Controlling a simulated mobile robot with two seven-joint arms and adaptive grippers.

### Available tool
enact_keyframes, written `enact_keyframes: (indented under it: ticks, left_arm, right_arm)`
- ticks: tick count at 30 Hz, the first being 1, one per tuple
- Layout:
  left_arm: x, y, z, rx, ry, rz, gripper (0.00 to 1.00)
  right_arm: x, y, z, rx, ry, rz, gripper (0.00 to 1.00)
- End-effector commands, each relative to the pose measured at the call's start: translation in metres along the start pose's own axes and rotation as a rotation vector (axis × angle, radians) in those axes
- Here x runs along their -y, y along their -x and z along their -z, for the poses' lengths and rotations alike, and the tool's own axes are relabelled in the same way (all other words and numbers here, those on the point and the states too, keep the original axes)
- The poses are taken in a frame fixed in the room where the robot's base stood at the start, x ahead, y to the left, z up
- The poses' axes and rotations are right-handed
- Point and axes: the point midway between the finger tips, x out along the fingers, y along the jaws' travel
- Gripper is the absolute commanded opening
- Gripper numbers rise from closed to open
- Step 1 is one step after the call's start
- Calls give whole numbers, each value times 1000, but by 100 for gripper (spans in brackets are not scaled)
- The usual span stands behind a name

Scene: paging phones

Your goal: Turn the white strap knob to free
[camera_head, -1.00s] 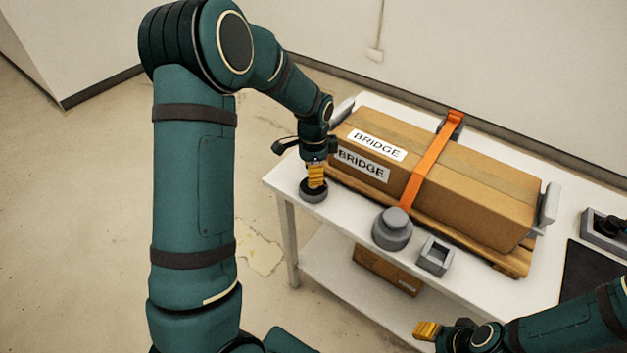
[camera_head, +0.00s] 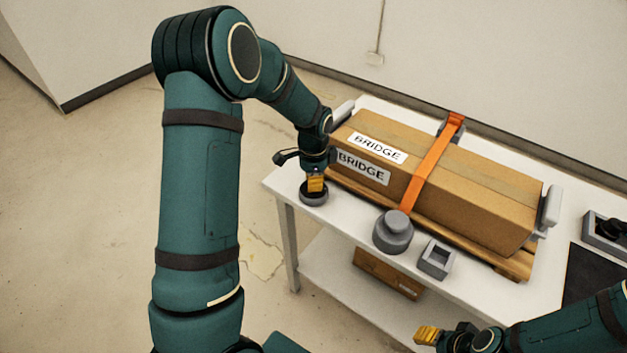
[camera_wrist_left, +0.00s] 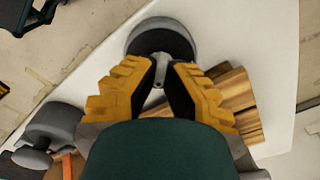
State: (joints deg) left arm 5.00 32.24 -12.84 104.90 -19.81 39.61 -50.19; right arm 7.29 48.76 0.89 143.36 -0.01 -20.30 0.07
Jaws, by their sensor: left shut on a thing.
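A round knob with a grey rim and dark top (camera_head: 313,198) sits at the left end of the white table. In the left wrist view, its grey rim (camera_wrist_left: 190,35) shows ahead of the fingers, with a small pale bar (camera_wrist_left: 158,83) between the fingertips. My left gripper (camera_head: 316,187) points down onto this knob. Its yellow fingers (camera_wrist_left: 160,84) are closed on the pale bar, and they hide part of it; which way the knob is set cannot be told. My right gripper (camera_head: 427,335) is at the lower right, away from the knob; its finger gap is unclear.
A cardboard box (camera_head: 470,190) marked BRIDGE lies on a wooden pallet (camera_head: 455,240), with an orange strap (camera_head: 432,163) across it. A grey stepped drum (camera_head: 393,233) and a square grey holder (camera_head: 436,260) stand in front. Another box (camera_head: 385,272) is on the lower shelf.

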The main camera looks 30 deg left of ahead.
Motion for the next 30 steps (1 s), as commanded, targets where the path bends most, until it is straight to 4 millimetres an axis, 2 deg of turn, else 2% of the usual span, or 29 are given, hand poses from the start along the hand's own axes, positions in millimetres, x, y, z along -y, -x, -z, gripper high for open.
enact_keyframes:
  ticks: [7, 13, 30]
  left_arm:
    - [-1, -1, 0, 1, 31, -3, 0]
    - [-1, -1, 0, 3, 132, -4, 0]
    - [-2, -1, 0, 5, 650, -4, 0]
  right_arm:
    - [0, 1, 0, 0, 0, 0, 47]
    - [1, 3, 0, 2, 0, 0, 47]
    - [6, 16, -2, 8, -1, 0, 47]
